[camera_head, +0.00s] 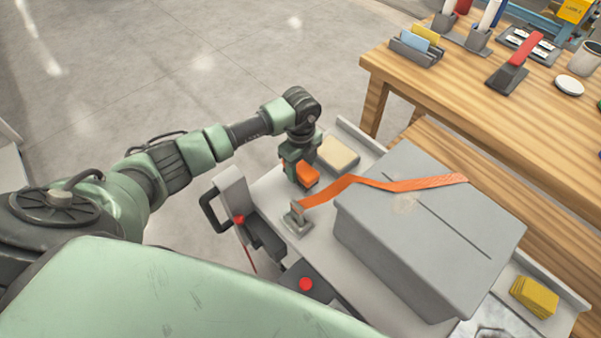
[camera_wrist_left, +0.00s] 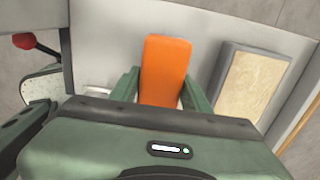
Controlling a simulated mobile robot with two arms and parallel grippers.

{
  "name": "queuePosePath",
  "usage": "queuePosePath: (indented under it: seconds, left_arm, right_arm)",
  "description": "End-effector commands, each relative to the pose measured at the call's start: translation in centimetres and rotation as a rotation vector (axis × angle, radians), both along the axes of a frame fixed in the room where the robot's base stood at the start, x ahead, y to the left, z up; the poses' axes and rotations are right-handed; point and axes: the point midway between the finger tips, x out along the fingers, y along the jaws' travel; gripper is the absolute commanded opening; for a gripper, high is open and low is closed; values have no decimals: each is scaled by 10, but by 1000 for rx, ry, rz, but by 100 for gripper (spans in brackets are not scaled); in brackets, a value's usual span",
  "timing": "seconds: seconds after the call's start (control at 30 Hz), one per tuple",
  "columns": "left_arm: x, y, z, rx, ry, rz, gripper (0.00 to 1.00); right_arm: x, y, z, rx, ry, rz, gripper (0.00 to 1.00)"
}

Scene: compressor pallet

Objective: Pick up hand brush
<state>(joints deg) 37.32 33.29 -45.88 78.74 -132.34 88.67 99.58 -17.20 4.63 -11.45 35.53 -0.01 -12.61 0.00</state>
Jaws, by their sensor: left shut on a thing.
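My left gripper (camera_head: 301,172) reaches down over the left end of the light grey pallet top. It is shut on an orange block-like thing, apparently the hand brush (camera_head: 308,175). In the left wrist view the orange brush (camera_wrist_left: 165,70) stands between the two green fingers. Its smooth orange upper part shows; any bristles are hidden. I cannot tell whether it still touches the surface below. My right gripper is not in view.
A large grey box (camera_head: 425,225) with an orange strap (camera_head: 400,185) stands close right of the gripper. A beige pad (camera_head: 338,154) lies just behind. A metal buckle (camera_head: 297,218) sits in front. The wooden workbench (camera_head: 460,85) is at the back right.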

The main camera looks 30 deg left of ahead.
Motion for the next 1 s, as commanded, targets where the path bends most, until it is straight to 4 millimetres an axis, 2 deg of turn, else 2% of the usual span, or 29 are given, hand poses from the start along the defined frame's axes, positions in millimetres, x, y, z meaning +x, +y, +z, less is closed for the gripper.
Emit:
queuePosePath:
  seconds: [0.3,0.5,0.7,1.0]
  left_arm:
    - [2,0,90,0,-9,-3,1]
    - [1,0,139,-1,-5,-1,1]
    - [1,0,165,-1,-2,-1,1]
    - [0,0,173,0,-1,0,1]
  right_arm:
    - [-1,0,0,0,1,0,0]
    - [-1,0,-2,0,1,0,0]
    - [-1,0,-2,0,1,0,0]
    - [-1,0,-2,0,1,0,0]
